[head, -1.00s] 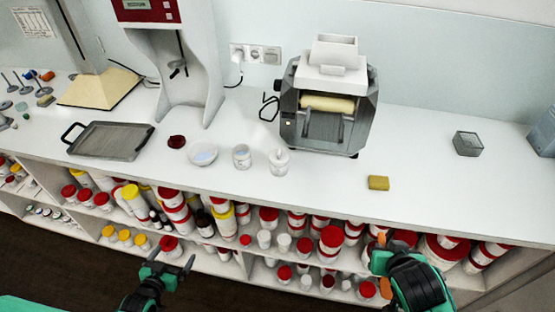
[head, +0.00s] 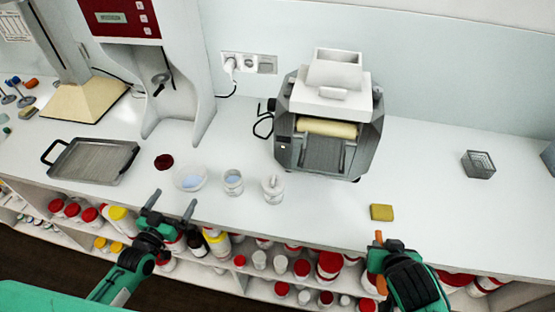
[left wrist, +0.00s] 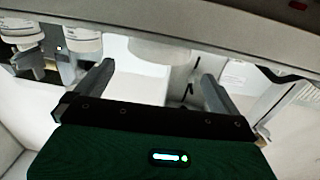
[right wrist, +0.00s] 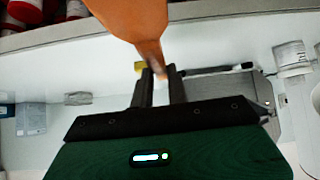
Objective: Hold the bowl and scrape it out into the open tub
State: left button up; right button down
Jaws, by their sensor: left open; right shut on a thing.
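The shallow white bowl (head: 190,179) holds something pale blue and stands on the counter. The open tub (head: 233,183), clear with pale blue inside, stands just right of it. A dark red lid (head: 163,161) lies left of the bowl. My left gripper (head: 171,204) is open and empty, in front of the bowl at the counter's front edge and apart from it. A pale round shape between its fingers in the left wrist view (left wrist: 163,48) looks like the bowl. My right gripper (right wrist: 160,72) is shut on an orange spatula (right wrist: 138,22), near the counter's front edge at right.
A lidded jar (head: 272,189) stands right of the tub. A roller mill (head: 325,145) stands behind. A yellow sponge (head: 381,212) lies near my right gripper. A grey tray (head: 92,163) lies at left. Shelves of tubs sit below the counter edge. The right counter is mostly clear.

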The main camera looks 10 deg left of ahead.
aim_at(187, 180)
pick_arm(q)
jog(key=w, duration=0.3)
jog(key=w+d+p, duration=0.1)
jog(key=w, duration=0.5)
jog(key=shift+d+p, duration=0.2)
jog(key=shift+p, duration=0.2)
pick_arm(e)
notch_tip(187, 180, up, 2)
jog(key=shift+r, duration=0.1)
pick_arm(q)
jog(key=shift+s, duration=0.1)
jog(key=c, duration=0.6)
jog(key=o, duration=0.6)
